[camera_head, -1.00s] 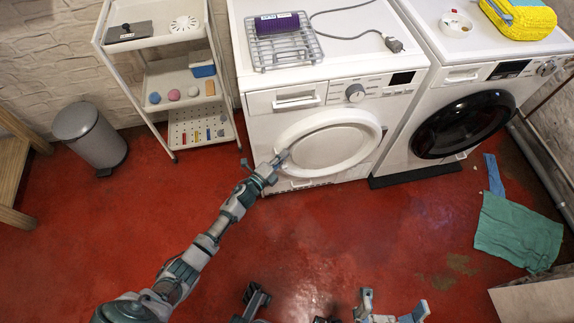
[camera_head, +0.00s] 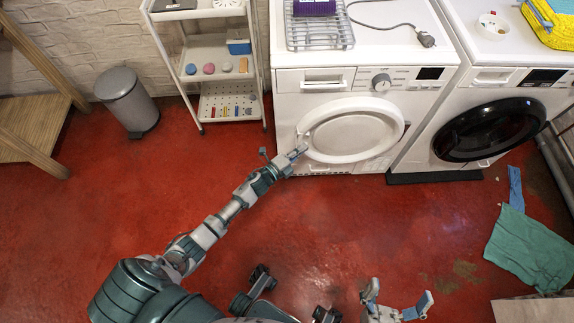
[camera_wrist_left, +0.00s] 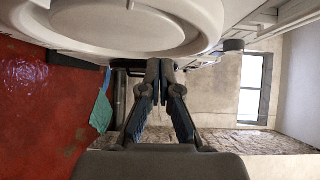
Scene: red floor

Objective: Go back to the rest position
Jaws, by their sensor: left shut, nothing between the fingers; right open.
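My left gripper (camera_head: 299,152) is at the left edge of the front washing machine's white round door (camera_head: 352,137). In the left wrist view its two fingers (camera_wrist_left: 160,68) are closed together with nothing between them, just below the door's rim. I cannot tell whether they touch the door. The door looks shut. My right gripper (camera_head: 400,304) is at the bottom of the head view, its fingers spread apart and empty above the red floor.
A second machine with a dark door (camera_head: 490,125) stands to the right. A white trolley (camera_head: 218,70) and a grey bin (camera_head: 127,101) stand to the left. A green cloth (camera_head: 530,248) lies on the floor at right. The red floor between is clear.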

